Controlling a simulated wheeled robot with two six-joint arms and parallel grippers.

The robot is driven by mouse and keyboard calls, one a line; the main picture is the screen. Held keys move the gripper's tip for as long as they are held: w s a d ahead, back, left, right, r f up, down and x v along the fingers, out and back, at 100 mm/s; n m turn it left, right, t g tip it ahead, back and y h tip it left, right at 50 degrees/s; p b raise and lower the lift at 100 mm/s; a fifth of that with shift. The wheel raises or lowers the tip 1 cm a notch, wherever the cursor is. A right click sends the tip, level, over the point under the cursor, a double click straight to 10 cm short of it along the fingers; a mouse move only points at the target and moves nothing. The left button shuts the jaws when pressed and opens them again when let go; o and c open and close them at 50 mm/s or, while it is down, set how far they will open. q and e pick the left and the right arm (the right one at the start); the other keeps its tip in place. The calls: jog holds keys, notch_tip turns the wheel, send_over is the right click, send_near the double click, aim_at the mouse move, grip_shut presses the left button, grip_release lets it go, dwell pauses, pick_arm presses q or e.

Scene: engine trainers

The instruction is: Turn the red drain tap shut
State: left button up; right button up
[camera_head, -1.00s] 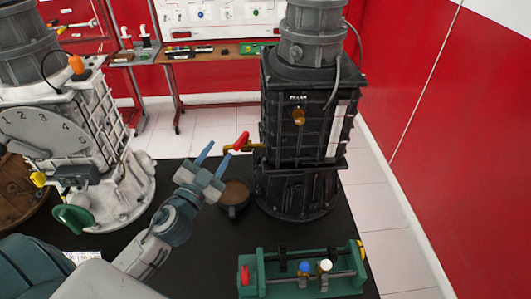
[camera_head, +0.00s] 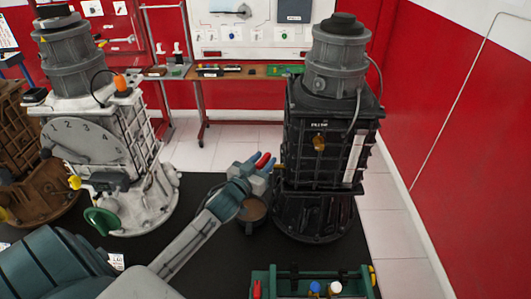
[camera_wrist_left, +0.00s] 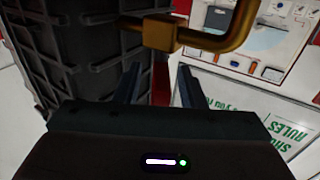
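The red drain tap handle (camera_head: 263,160) is at the left side of the black engine (camera_head: 310,185). In the left wrist view the red handle (camera_wrist_left: 160,84) points down from a brass tap body (camera_wrist_left: 160,34). My left gripper (camera_head: 256,162) is at the tap, with its blue fingers on either side of the handle. In the left wrist view my left gripper (camera_wrist_left: 159,86) is open, with a gap between each finger and the handle. The head view shows little of the brass, as the gripper covers it. My right gripper is not in view.
A cup of brown liquid (camera_head: 251,212) stands below the tap, close under my left gripper. A white engine (camera_head: 125,170) with a numbered dial and green handle stands left. A green rack (camera_head: 262,275) with small taps is at the front. Black table (camera_head: 190,260) shows between them.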

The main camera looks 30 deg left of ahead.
pick_arm(q)
jog(key=shift+w, duration=0.75)
jog(key=shift+c, duration=0.8)
grip_shut()
